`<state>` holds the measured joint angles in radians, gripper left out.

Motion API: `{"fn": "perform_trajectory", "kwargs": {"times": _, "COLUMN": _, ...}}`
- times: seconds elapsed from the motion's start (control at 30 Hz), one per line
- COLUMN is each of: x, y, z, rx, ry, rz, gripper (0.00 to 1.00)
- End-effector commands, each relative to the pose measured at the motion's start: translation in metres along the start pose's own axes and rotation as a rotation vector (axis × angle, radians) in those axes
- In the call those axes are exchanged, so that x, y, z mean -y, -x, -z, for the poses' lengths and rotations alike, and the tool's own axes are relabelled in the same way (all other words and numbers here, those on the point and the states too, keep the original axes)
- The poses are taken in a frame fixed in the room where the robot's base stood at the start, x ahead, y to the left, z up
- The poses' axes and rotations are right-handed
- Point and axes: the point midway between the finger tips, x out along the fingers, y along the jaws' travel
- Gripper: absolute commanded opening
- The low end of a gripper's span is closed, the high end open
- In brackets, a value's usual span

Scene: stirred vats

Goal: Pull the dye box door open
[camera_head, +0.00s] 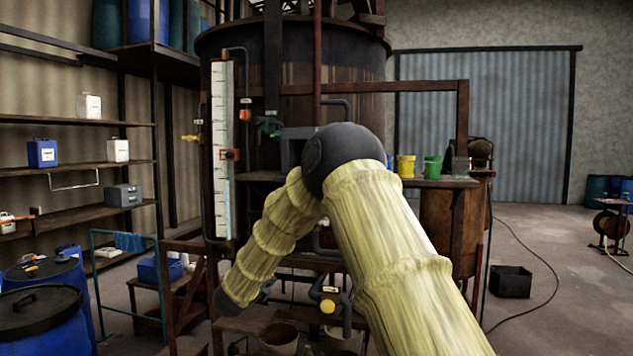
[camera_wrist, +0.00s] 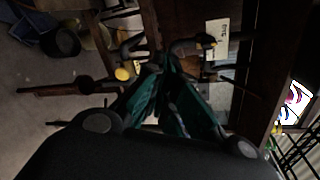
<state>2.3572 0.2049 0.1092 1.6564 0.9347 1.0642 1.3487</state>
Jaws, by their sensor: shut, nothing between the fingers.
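My gripper (camera_wrist: 159,68) has dark teal fingers, which show in the wrist view with their tips together and nothing between them. In the head view my gripper is out of sight, low behind the vat's frame. I cannot make out the dye box door for certain. A grey box (camera_head: 291,147) on the front of the vat is partly hidden behind my arm's elbow in the head view. In the wrist view a white panel with coloured marks (camera_wrist: 296,102) stands at the right edge, apart from my fingers.
A large brown vat (camera_head: 345,65) stands behind my arm. Pipes with a yellow knob (camera_wrist: 122,74) lie close to my fingertips. A white label (camera_wrist: 217,38) is beyond them. Yellow (camera_head: 406,166) and green (camera_head: 433,167) pots stand on a shelf.

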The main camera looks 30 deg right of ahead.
Motion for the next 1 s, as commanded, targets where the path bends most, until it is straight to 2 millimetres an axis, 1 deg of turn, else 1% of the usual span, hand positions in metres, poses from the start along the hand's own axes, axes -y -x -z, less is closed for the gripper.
{"fn": "perform_trajectory", "kwargs": {"times": 0.13, "x": 0.0, "y": -0.006, "z": 0.002, "rx": -0.009, "ry": 0.06, "rz": -0.106, "gripper": 0.0}}
{"fn": "perform_trajectory", "kwargs": {"times": 0.27, "x": 0.002, "y": -0.008, "z": -0.002, "rx": 0.009, "ry": 0.119, "rz": -0.194, "gripper": 0.0}}
{"fn": "perform_trajectory", "kwargs": {"times": 0.37, "x": 0.007, "y": -0.009, "z": -0.007, "rx": 0.035, "ry": 0.16, "rz": -0.256, "gripper": 0.0}}
{"fn": "perform_trajectory", "kwargs": {"times": 0.57, "x": 0.026, "y": -0.011, "z": -0.018, "rx": 0.115, "ry": 0.232, "rz": -0.358, "gripper": 0.0}}
{"fn": "perform_trajectory", "kwargs": {"times": 0.77, "x": 0.057, "y": -0.012, "z": -0.03, "rx": 0.225, "ry": 0.295, "rz": -0.423, "gripper": 0.0}}
{"fn": "perform_trajectory", "kwargs": {"times": 0.87, "x": 0.079, "y": -0.013, "z": -0.035, "rx": 0.288, "ry": 0.323, "rz": -0.44, "gripper": 0.0}}
{"fn": "perform_trajectory", "kwargs": {"times": 1.0, "x": 0.113, "y": -0.015, "z": -0.041, "rx": 0.382, "ry": 0.358, "rz": -0.444, "gripper": 0.0}}
